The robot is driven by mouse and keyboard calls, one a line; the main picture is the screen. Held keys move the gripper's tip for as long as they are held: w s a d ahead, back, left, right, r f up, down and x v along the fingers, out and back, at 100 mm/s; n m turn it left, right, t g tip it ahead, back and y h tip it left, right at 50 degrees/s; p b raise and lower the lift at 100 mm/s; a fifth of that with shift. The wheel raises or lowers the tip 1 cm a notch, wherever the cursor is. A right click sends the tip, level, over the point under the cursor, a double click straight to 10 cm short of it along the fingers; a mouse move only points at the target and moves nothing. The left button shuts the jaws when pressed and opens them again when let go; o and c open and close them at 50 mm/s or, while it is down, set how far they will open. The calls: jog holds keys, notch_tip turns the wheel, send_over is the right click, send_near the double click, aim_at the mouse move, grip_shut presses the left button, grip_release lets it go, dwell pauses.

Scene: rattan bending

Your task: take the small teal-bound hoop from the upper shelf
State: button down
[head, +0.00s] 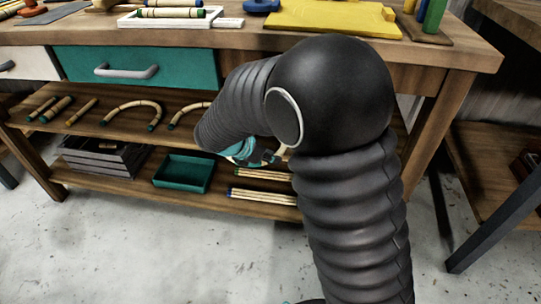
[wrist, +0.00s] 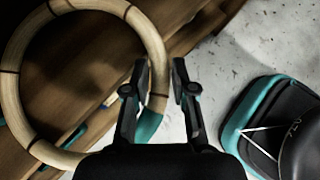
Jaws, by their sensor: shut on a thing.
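The small hoop is a pale rattan ring (wrist: 148,38) with thin dark bands and a teal binding near my gripper. It fills the left of the wrist view. My gripper (wrist: 160,88) has a finger on each side of the ring's right side, just above the teal binding, and is shut on it. In the head view my arm hides most of the gripper and hoop. Only a little teal and a pale bit of ring show beside the arm's end, in front of the shelves. The upper shelf (head: 85,125) lies to the left.
On the upper shelf are straight rattan pieces (head: 57,109) and curved canes (head: 133,110). A teal drawer (head: 190,66) is above. Floor in front is clear.

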jog(key=shift+d, duration=0.1)
jog(key=c, duration=0.9)
grip_release()
jog(key=v, duration=1.2)
jog(key=shift+w, duration=0.1)
jog(key=shift+o, duration=0.3)
